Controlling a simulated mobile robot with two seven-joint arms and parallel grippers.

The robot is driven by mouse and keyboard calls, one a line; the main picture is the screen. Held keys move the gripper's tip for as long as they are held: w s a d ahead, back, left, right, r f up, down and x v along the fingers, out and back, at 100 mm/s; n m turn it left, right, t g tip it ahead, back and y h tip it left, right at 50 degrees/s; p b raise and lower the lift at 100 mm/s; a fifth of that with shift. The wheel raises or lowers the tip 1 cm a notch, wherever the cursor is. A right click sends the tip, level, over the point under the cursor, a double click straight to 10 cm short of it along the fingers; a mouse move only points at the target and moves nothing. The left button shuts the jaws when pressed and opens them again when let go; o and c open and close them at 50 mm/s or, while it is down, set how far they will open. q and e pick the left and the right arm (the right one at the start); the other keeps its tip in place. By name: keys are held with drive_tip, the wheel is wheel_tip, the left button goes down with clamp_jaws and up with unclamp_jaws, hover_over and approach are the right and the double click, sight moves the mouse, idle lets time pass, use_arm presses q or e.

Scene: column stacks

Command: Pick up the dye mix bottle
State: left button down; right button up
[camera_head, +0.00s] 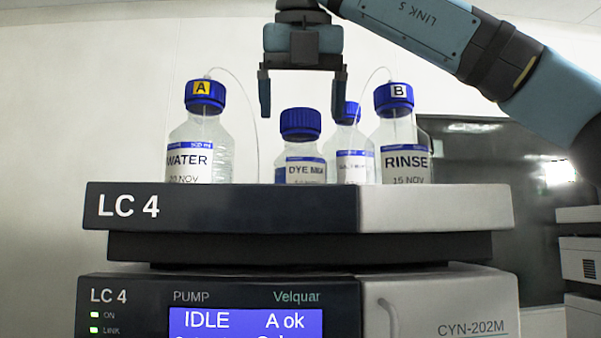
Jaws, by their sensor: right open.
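The dye mix bottle (302,152) stands upright on the LC 4 tray (230,210), with a blue cap and a label reading "DYE MIX". Its lower part is hidden behind the tray's front wall. My right gripper (303,102) points down above the bottle. Its two fingers are spread wide and empty, one to each side of the blue cap in the picture. The fingertips show at about the height of the cap's top; whether they are in line with it in depth I cannot tell. My left gripper is not in view.
The water bottle (201,140) with a tube stands to the left. A partly hidden blue-capped bottle (349,145) stands close on the right, behind the dye mix bottle. The rinse bottle (402,140), also with a tube, is further right. The pump unit (220,290) is below.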

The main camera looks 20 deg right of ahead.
sight(300, 131)
drive_tip(key=x, duration=0.3)
drive_tip(key=shift+w+f, duration=0.15)
drive_tip(key=shift+f, duration=0.25)
drive_tip(key=shift+w+d+f, duration=0.1)
drive_tip(key=shift+w+f, duration=0.1)
drive_tip(key=shift+s+r, duration=0.1)
drive_tip(key=shift+s, duration=0.15)
drive_tip(key=shift+c, duration=0.9)
clamp_jaws()
